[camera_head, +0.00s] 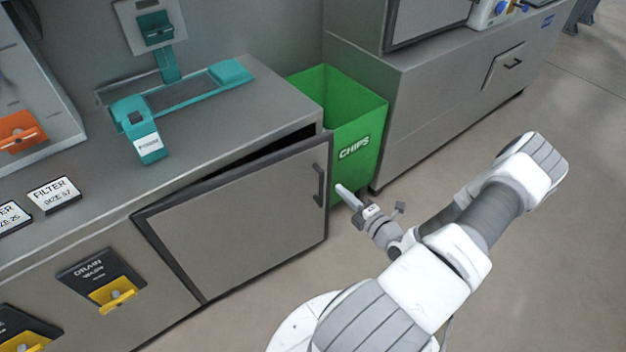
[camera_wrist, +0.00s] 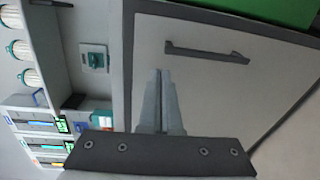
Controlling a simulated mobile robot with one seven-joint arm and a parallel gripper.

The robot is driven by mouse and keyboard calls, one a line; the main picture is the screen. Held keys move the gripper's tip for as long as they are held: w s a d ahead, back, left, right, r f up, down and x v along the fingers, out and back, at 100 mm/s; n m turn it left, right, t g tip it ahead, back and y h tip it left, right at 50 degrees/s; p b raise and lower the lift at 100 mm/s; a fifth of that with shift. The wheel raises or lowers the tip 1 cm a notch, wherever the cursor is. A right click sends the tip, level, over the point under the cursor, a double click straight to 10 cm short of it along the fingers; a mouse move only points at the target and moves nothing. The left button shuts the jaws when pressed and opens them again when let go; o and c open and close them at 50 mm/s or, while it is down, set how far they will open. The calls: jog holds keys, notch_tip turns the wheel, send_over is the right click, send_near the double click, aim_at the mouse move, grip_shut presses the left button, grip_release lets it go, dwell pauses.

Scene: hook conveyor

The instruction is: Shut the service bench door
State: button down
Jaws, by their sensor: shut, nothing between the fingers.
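The service bench door (camera_head: 245,215) is a grey panel on the bench front, hinged at its left side. It stands partly open, its right edge out from the bench, with a dark gap along its top. Its dark bar handle (camera_head: 319,185) is near the right edge. In the wrist view the door (camera_wrist: 215,85) fills much of the picture, with the handle (camera_wrist: 207,51) beyond the fingertips. My gripper (camera_head: 341,188) is shut and empty, just right of the handle in the head view. The fingers also show in the wrist view (camera_wrist: 161,72). I cannot tell whether they touch the door.
A green CHIPS bin (camera_head: 365,135) stands beside the bench, right behind the door's free edge. A grey cabinet (camera_head: 440,110) stands further right. The floor (camera_head: 590,200) at right is clear.

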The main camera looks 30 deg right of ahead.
jog(key=s+m+t+h, duration=0.1)
jog(key=b, duration=0.2)
send_near(315, 157)
jog(key=w, duration=0.7)
jog(key=shift+r, duration=0.1)
